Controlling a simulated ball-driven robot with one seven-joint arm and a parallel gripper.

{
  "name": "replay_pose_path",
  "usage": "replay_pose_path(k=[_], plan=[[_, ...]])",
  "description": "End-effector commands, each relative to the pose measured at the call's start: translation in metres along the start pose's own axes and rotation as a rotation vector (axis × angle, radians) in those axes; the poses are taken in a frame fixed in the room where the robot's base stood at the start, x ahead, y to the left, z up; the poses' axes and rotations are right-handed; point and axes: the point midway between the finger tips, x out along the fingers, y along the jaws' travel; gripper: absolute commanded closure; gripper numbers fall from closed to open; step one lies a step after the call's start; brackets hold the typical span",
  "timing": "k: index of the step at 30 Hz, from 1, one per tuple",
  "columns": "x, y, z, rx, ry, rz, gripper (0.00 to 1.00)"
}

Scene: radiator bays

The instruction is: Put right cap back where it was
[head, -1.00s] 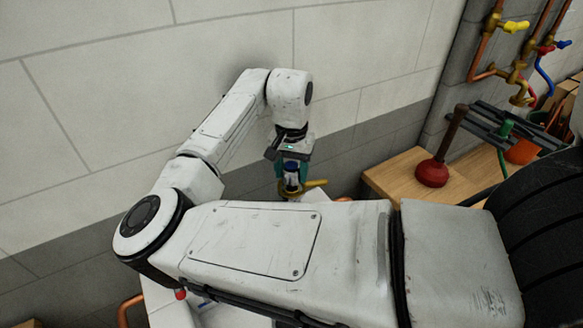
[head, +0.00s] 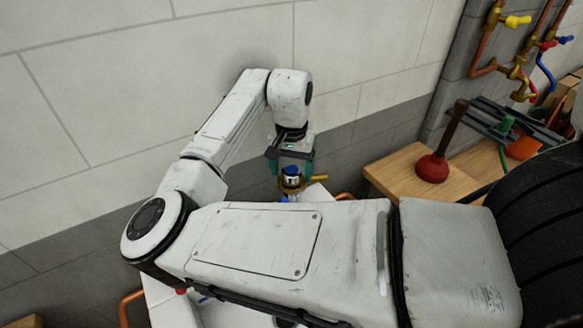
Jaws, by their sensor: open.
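My gripper (head: 290,167) points down near the grey wall, its two teal fingers spread apart and empty. Below and between the fingertips is a small cap (head: 292,171) with a blue top and a silver side. It sits upright on a brass fitting (head: 317,179) that sticks out to the right. I cannot tell from here whether the cap is fully seated. My own arm hides most of the area below and in front of the fitting.
A red plunger (head: 432,168) stands on a wooden top (head: 395,168) at the right. Beyond it is a dark rack (head: 500,122). Copper pipes with a yellow-handled valve (head: 516,22) run up the right wall. A white basin-like surface (head: 235,315) shows below my arm.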

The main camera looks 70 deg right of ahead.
Motion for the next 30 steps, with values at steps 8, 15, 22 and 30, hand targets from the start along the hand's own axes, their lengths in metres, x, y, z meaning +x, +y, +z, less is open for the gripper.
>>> replay_pose_path(k=[8,15,22,30], plan=[[-0.005,0.000,0.000,0.001,0.000,-0.001,0.22],[-0.036,0.000,0.000,0.000,0.001,0.001,0.22],[-0.067,0.000,0.000,0.000,0.001,0.001,0.22],[-0.106,0.000,-0.001,0.000,0.002,0.001,0.22]])
